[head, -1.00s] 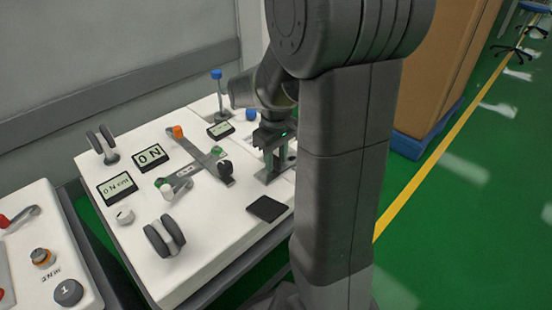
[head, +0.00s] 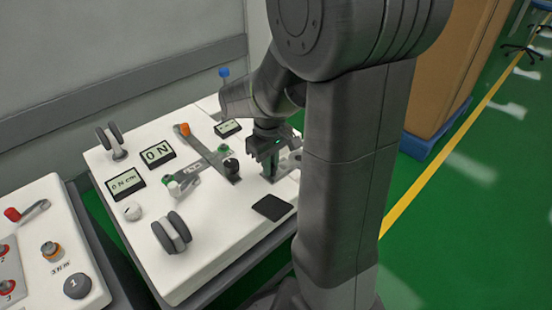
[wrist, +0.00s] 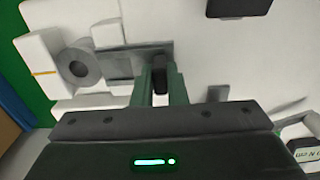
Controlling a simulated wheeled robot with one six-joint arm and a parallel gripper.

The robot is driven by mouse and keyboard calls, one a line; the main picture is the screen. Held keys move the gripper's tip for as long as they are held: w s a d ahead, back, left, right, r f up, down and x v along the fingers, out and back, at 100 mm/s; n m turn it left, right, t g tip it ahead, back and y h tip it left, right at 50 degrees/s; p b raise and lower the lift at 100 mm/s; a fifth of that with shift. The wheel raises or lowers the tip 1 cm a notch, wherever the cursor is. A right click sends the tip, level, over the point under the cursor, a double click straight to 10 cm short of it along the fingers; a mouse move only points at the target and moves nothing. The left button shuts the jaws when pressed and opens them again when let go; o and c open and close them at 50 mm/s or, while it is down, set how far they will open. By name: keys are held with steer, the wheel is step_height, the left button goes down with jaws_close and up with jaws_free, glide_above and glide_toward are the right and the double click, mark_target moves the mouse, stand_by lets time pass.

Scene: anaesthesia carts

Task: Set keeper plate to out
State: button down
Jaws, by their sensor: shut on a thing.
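What looks like the keeper plate is a flat grey metal plate (wrist: 117,62) with a dark upright tab (wrist: 160,76), beside a round grey part (wrist: 78,68) in the wrist view. My gripper (wrist: 162,88) is shut on the tab, one finger on each side. In the head view my gripper (head: 269,173) points down at the right side of the white cart top, and grey metal (head: 289,163) shows just right of its fingers. My gripper and arm hide much of the plate there.
A black-knobbed lever (head: 231,166) stands close left of my gripper. A black pad (head: 272,207) lies in front. An orange-ended bar (head: 184,130), displays (head: 157,153) and a grey double-disc knob (head: 171,232) are further left. A second cart (head: 40,245) stands at lower left.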

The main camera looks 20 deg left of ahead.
steer(key=shift+s, duration=0.15)
steer(key=c, duration=1.4)
jaws_free()
steer(key=shift+s+a, duration=0.1)
steer(key=shift+c, duration=0.2)
step_height(320, 180, up, 14)
steer(key=p, duration=0.5)
steer(key=shift+f, duration=0.1)
step_height(320, 180, down, 14)
steer(key=b, duration=0.5)
steer(key=shift+f, duration=0.15)
steer(key=shift+w+d+r, duration=0.2)
steer(key=shift+w+r, duration=0.05)
steer(key=shift+w, duration=0.35)
